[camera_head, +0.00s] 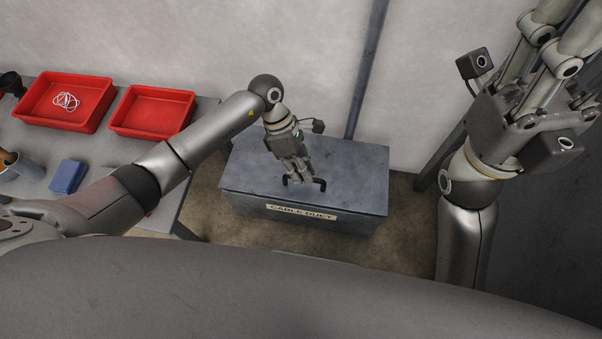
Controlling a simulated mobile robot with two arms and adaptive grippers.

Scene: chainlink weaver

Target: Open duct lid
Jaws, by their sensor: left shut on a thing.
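The cable duct (300,212) is a grey metal box on the floor against the wall, with a label reading "CABLE DUCT" on its front. Its flat lid (350,165) lies closed on top. A dark handle (319,183) stands on the lid. My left gripper (297,180) points down at the lid and is shut on the handle, partly hiding it. My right gripper (540,100) is raised at the upper right, away from the duct, pointing up; its fingertips run out of the frame, so its opening cannot be told.
A grey table (100,150) on the left holds a red tray (40,118) with white rings inside, an empty-looking red tray (150,130), a blue box (67,177) and a cup (28,170). A dark pipe (366,70) runs up the wall behind the duct.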

